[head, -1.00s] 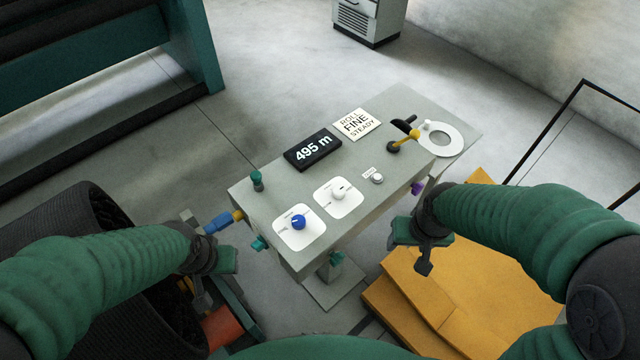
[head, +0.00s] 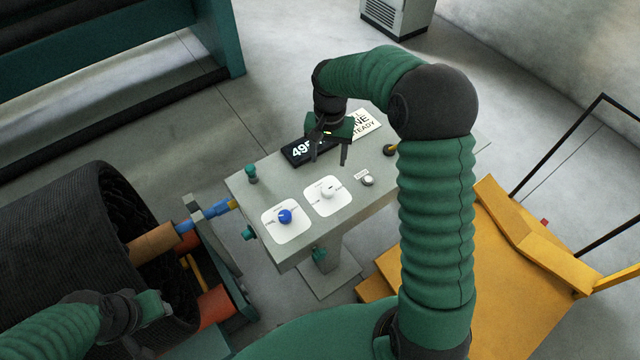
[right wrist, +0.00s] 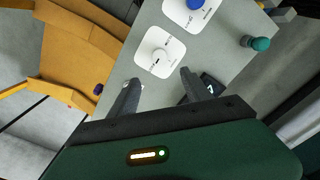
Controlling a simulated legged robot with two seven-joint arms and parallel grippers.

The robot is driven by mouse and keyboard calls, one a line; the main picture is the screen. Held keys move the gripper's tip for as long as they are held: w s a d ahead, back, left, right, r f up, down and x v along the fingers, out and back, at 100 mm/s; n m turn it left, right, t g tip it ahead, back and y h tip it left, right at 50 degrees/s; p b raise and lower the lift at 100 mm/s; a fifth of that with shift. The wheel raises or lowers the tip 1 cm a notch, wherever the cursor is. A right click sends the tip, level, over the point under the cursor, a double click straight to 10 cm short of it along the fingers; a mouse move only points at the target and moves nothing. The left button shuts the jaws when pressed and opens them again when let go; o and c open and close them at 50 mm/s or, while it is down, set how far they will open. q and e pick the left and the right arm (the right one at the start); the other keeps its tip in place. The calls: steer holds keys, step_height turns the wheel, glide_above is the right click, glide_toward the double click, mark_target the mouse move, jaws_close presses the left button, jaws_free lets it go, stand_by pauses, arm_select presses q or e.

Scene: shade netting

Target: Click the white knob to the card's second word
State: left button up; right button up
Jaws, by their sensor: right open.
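The white knob (head: 327,191) stands on a white square plate on the grey console, and it also shows in the right wrist view (right wrist: 160,55). The card (head: 368,124) lies at the console's far side. My right arm hides part of it; "NE" and "STEADY" show. Before, it read ROLL, FINE, STEADY. My right gripper (head: 329,158) is open and empty above the console, beyond the white knob and in front of the display. Its two fingers (right wrist: 158,88) point toward the knob's plate, apart from it. My left gripper (head: 155,308) is at the lower left, away from the console; its jaws are unclear.
A blue knob (head: 285,216) sits on its own plate left of the white one. A black display (head: 299,151) is partly covered by my gripper. A small button (head: 367,180) is to the right. Teal knobs (head: 251,173) line the edge. A yellow platform (head: 510,270) stands at right.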

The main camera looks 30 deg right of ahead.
steer(key=p, duration=0.1)
glide_toward(328, 189)
steer(key=shift+a+f, duration=0.25)
steer(key=shift+a, duration=0.1)
steer(key=f, duration=0.2)
steer(key=f+p, duration=0.1)
steer(key=f, duration=0.2)
steer(key=d+f, duration=0.1)
steer(key=f, duration=0.2)
steer(key=shift+f+p, duration=0.2)
steer(key=shift+p, duration=0.2)
arm_select(q)
step_height(328, 189, up, 3)
steer(key=shift+w+a+f, duration=0.1)
steer(key=shift+w, duration=0.05)
arm_select(e)
steer(key=shift+a, duration=0.2)
steer(key=shift+a+r, duration=0.1)
steer(key=c, duration=0.4)
jaws_close()
